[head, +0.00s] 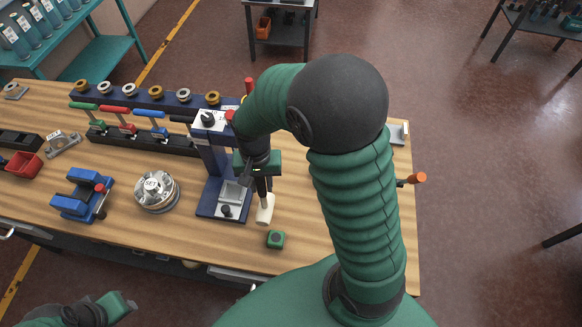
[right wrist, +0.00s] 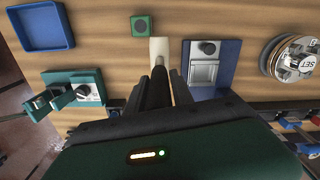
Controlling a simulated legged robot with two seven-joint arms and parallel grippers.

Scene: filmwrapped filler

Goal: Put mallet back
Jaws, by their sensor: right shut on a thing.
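The mallet (head: 266,208) shows a cream head just below my right gripper (head: 263,190), which is shut on it. The mallet's head hangs over the wooden bench, just right of the blue press stand. I cannot tell whether it touches the bench. In the right wrist view the cream mallet (right wrist: 159,48) lies at the tips of my right gripper (right wrist: 160,72), and its handle is mostly hidden. Part of my left arm's end (head: 100,310) shows at the bottom left of the head view; its jaws are not clear.
The blue press stand (head: 208,212) is close to the mallet's left. A small green block (head: 276,239) sits near the front edge. A round chuck (head: 156,192) and blue vise (head: 82,196) stand further left. A blue tray (right wrist: 42,24) shows in the right wrist view.

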